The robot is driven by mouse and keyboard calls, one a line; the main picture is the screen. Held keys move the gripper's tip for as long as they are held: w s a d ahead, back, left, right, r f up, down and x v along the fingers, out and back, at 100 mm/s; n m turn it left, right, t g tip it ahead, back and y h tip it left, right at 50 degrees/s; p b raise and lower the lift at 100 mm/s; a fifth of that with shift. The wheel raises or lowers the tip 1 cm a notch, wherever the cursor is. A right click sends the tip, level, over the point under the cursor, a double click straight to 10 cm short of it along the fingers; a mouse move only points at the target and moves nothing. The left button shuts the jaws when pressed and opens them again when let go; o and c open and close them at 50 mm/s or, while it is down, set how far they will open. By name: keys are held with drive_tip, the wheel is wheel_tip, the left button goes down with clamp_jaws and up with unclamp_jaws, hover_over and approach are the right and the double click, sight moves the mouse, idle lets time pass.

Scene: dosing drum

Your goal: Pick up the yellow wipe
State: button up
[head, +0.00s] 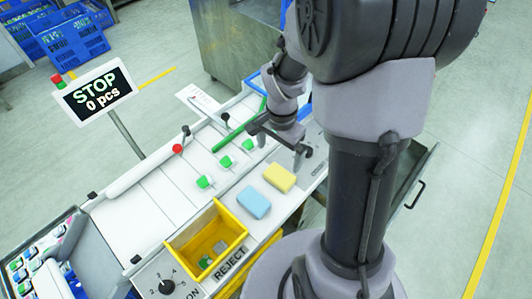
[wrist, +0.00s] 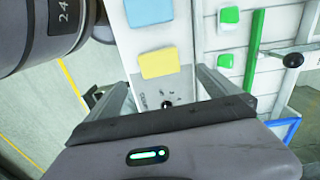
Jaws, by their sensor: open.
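The yellow wipe (head: 279,177) lies flat on the white front ledge of the machine, beside a blue wipe (head: 254,202). In the wrist view the yellow wipe (wrist: 160,63) lies just beyond the fingertips, roughly between their lines, with the blue wipe (wrist: 149,11) farther off. My gripper (head: 278,147) is open and empty, above the ledge on the far side of the yellow wipe. In the wrist view my gripper (wrist: 149,82) has its two fingers wide apart with nothing between them. No contact with the wipe shows.
A yellow reject bin (head: 183,266) holding a few small pieces stands at the near end of the ledge. Several green-tipped parts (head: 226,161) sit on the white lanes alongside. A green bar (head: 240,132) and a black-knobbed lever (wrist: 293,60) are close to my gripper.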

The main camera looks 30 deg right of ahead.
drive_tip(key=b, duration=0.2)
hover_over(278, 177)
drive_tip(key=f, duration=0.6)
drive_tip(key=shift+w+f, duration=0.2)
drive_tip(key=shift+f, duration=0.05)
wheel_tip(278, 177, down, 6)
drive_tip(key=shift+s+d+r+b, duration=0.1)
drive_tip(key=shift+s+r+b, duration=0.05)
drive_tip(key=shift+b, duration=1.1)
drive_tip(key=shift+r, duration=0.15)
drive_tip(key=c, duration=1.2)
drive_tip(key=shift+o, duration=0.2)
drive_tip(key=shift+r, duration=0.1)
